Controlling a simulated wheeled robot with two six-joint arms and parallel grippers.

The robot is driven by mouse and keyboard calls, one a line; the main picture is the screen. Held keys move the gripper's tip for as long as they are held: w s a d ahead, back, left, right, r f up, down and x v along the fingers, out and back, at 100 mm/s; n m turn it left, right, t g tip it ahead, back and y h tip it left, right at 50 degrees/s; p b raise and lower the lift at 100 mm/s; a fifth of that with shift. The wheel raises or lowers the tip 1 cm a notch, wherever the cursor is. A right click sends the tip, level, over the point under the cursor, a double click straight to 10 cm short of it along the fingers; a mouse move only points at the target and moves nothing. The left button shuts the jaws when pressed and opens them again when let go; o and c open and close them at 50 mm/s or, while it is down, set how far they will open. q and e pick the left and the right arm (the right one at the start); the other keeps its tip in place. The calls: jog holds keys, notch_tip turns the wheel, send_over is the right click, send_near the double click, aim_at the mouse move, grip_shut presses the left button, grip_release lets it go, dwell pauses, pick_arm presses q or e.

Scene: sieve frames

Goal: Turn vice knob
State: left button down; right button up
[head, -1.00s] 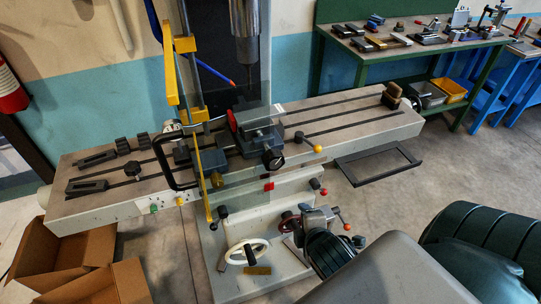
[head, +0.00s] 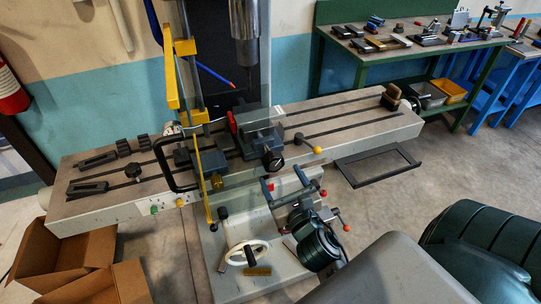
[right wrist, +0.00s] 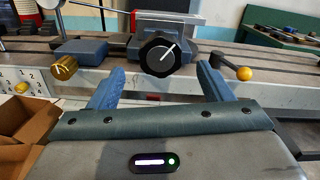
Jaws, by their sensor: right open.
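The black vice knob (head: 272,161) sits on the near face of the dark grey vice (head: 259,132) on the machine table. In the right wrist view the round knob (right wrist: 159,54) faces me, its white pointer line tilted up to the right. My right gripper (head: 285,180) is open and empty, in front of and slightly below the knob. In the right wrist view its two blue fingers (right wrist: 158,78) stand left and right of the knob, which appears between and beyond their tips. No contact with the knob shows. My left gripper is not in view.
A brass knob (right wrist: 64,67) is left of the vice knob, and a lever with a yellow ball (head: 318,150) is on the right. A yellow-framed guard (head: 201,165) stands at the left. A handwheel (head: 247,253) is below. Cardboard boxes (head: 85,252) lie at lower left.

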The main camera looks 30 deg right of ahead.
jog(key=p+x, duration=0.1)
jog(key=x, duration=0.7)
jog(key=shift+w+d, duration=0.15)
jog(key=shift+w, duration=0.2)
jog(key=c, duration=1)
